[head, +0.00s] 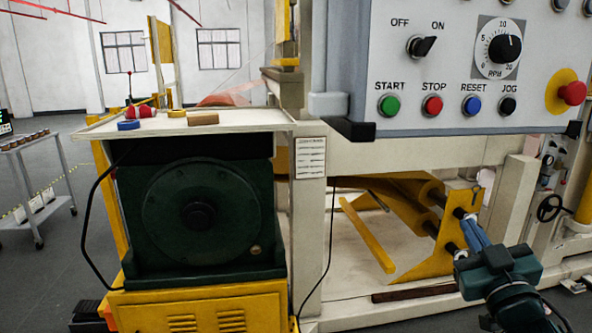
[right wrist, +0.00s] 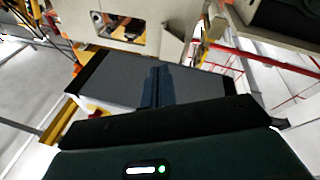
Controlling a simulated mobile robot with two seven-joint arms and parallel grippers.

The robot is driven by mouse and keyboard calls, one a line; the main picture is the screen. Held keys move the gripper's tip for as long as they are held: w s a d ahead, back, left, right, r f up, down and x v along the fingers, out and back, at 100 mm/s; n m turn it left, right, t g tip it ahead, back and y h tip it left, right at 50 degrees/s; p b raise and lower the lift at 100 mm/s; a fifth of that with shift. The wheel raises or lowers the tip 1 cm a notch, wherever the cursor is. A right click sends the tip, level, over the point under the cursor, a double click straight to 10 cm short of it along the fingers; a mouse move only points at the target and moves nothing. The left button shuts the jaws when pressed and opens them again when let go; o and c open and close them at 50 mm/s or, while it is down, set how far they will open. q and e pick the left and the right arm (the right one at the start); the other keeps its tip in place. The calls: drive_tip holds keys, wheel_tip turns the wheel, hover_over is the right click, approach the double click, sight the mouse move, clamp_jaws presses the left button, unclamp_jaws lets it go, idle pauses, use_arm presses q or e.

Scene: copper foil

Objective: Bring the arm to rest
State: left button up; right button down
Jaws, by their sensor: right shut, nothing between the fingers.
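My right gripper (head: 463,214) is at the lower right of the head view, its blue fingers together and pointing up and to the left. It is shut and empty. It stands below the control panel (head: 455,65) and in front of the yellow roller bracket (head: 432,262), apart from the panel's buttons. In the right wrist view the closed fingers (right wrist: 157,72) show in the middle, with a grey panel-like surface (right wrist: 115,78) behind them. My left gripper is not in view.
The panel carries a switch (head: 421,46), a dial (head: 504,48), coloured buttons and a red stop knob (head: 572,93). A dark green motor unit (head: 200,215) stands at left under a worktop (head: 240,118) with small items. A cart (head: 40,190) stands far left. Grey floor is clear beyond it.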

drive_tip(key=s+a+f+g+y, duration=0.1)
drive_tip(key=s+a+f+g, duration=0.25)
drive_tip(key=f, duration=0.55)
drive_tip(key=s+a+f+g+y+p, duration=0.15)
drive_tip(key=s+a+f, duration=0.3)
drive_tip(key=f, duration=0.55)
drive_tip(key=s+a+f+g+y, duration=0.1)
drive_tip(key=s+a+f+g, duration=0.3)
drive_tip(key=f, duration=0.5)
drive_tip(key=s+a+f+g+y, duration=0.1)
drive_tip(key=s+a+f, duration=0.6)
drive_tip(key=shift+s+a+y, duration=0.15)
drive_tip(key=shift+s+y, duration=0.1)
drive_tip(key=shift+y, duration=0.1)
drive_tip(key=shift+w, duration=0.15)
idle(0.6)
